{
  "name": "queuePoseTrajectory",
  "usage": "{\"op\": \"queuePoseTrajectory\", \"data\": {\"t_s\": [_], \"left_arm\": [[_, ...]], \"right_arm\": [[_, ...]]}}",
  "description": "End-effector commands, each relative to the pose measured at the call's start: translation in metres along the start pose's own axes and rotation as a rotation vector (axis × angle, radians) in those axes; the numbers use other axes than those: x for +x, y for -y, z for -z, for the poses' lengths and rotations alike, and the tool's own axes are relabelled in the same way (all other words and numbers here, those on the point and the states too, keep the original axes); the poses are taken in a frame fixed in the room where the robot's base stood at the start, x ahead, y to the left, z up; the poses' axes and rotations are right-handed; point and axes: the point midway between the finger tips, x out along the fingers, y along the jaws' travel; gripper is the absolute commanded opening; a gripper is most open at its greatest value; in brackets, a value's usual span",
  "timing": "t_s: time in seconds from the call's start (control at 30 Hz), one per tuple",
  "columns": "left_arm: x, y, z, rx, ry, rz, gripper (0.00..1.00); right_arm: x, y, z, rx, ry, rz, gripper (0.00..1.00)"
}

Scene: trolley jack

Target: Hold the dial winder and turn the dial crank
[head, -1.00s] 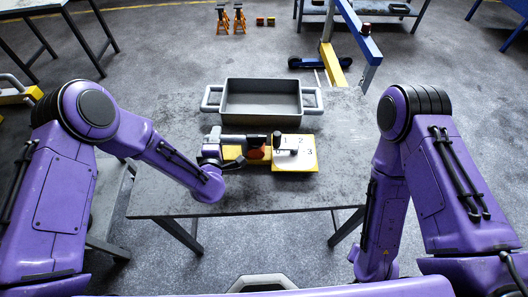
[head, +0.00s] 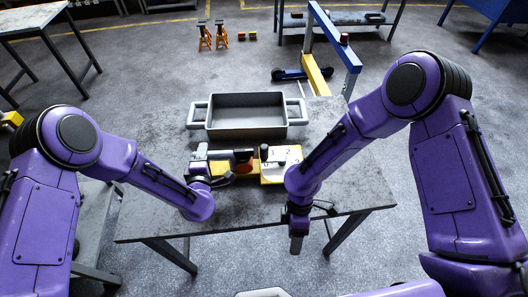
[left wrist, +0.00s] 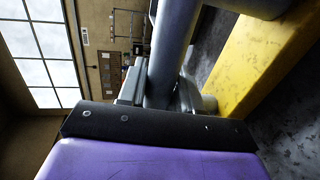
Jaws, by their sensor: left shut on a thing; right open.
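The dial winder has a yellow base (head: 222,168) and a white dial plate (head: 289,154) partly covered by my right arm. It lies on the grey table in front of the tray. A dark crank knob (head: 264,152) shows at the plate's left side. My left gripper (head: 204,158) is shut on the winder's grey handle at its left end. In the left wrist view the grey bar (left wrist: 170,50) passes by the grey fingers, with the yellow base (left wrist: 262,45) beside it. My right gripper (head: 296,243) is open and empty at the table's front edge, apart from the winder; its fingers are small and dark.
A grey two-handled tray (head: 247,133) stands behind the winder on the table (head: 150,215). The table's right part is bare. On the floor behind are orange jack stands (head: 213,38) and a blue and yellow frame (head: 318,75).

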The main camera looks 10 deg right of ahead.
Motion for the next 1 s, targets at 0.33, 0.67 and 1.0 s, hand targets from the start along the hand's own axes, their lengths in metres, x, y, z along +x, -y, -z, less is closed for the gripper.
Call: {"op": "queuePoseTrajectory", "data": {"t_s": [0.33, 0.67, 1.0], "left_arm": [[0.0, 0.0, 0.0, 0.0, 0.0, -0.001, 0.0], [0.0, 0.0, 0.0, -0.001, 0.0, -0.001, 0.0], [0.0, -0.001, 0.0, 0.0, 0.0, -0.001, 0.0]], "right_arm": [[-0.223, -0.097, 0.088, -0.12, 0.114, -0.344, 0.55], [-0.278, -0.117, 0.101, 0.107, 0.007, -0.509, 0.55], [-0.208, -0.154, 0.098, 0.105, 0.007, -0.507, 0.55]]}}
